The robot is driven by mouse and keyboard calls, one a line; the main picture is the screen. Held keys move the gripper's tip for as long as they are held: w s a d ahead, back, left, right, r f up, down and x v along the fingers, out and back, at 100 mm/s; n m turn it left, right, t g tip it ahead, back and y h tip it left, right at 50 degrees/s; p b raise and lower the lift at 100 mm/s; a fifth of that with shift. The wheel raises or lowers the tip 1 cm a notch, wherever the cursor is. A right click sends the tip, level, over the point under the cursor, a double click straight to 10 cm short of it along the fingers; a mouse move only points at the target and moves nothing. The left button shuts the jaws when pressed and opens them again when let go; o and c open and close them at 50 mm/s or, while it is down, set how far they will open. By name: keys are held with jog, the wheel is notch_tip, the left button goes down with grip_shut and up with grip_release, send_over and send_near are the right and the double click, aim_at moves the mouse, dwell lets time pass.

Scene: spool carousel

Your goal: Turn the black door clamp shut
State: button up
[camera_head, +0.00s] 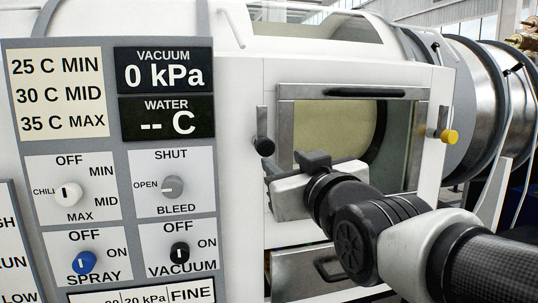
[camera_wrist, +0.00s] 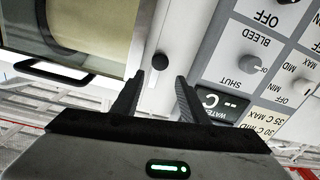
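The black door clamp (camera_head: 263,138) is a short lever with a round black knob at the left of the chamber door, its knob hanging downward. In the wrist view the black knob (camera_wrist: 160,62) sits just beyond my fingertips, near the middle of the gap. The door (camera_head: 284,130) is a grey-framed panel with a window and a dark bar handle; whether it is fully seated I cannot tell. My gripper (camera_head: 290,163) is open and empty, just below and right of the clamp. Its two dark fingers (camera_wrist: 158,84) show apart in the wrist view; no contact with the knob is visible.
A yellow clamp (camera_head: 449,136) stands at the door's right. A control panel (camera_head: 119,220) with knobs and displays is left of the clamp. A drawer-like metal front (camera_head: 300,275) is below the door. My arm covers the door's lower right.

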aim_at(261, 143)
jog(key=x, duration=1.7)
jog(key=shift+w, duration=0.25)
grip_shut()
